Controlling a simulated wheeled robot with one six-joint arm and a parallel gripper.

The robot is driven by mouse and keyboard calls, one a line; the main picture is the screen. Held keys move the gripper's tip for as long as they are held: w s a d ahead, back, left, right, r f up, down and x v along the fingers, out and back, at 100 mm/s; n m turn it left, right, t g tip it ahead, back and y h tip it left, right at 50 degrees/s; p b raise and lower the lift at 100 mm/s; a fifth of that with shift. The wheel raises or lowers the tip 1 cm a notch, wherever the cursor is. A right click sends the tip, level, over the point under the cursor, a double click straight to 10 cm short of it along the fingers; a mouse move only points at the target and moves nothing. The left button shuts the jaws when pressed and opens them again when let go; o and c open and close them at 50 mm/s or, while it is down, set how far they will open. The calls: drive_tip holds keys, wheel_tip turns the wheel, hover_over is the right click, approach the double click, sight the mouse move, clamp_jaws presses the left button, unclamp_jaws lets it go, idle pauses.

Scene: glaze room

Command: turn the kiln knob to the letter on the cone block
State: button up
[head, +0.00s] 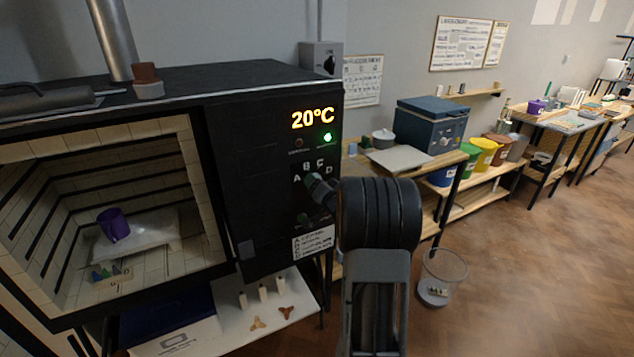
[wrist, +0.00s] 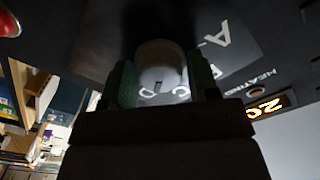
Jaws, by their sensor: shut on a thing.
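The kiln knob (wrist: 160,62) is a pale round knob on the black kiln panel, between my gripper's two green fingers in the wrist view. My gripper (wrist: 162,85) is shut on it; in the head view my gripper (head: 318,190) is at the panel below the letters A, B, C, D and hides the knob. In the wrist view a small dark mark on the knob's lower edge lies near the letter D. The cone block (head: 112,278), with small blue-green cones, sits on the floor of the open kiln (head: 195,190). Its letter is too small to read surely.
A purple mug (head: 113,226) stands on a white slab inside the kiln. The display (head: 312,118) reads 20°C, with a green light below. A white shelf (head: 285,325) with small pieces is under the kiln. A clear bin (head: 442,275) stands on the floor at right.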

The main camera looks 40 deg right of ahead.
drive_tip(key=shift+m, duration=0.7)
drive_tip(key=o, duration=0.8)
drive_tip(key=s, duration=0.4)
drive_tip(key=s+a+b, duration=0.1)
drive_tip(key=s, duration=0.4)
drive_tip(key=s+a, duration=0.1)
drive_tip(key=s, duration=0.3)
drive_tip(key=shift+s, duration=0.35)
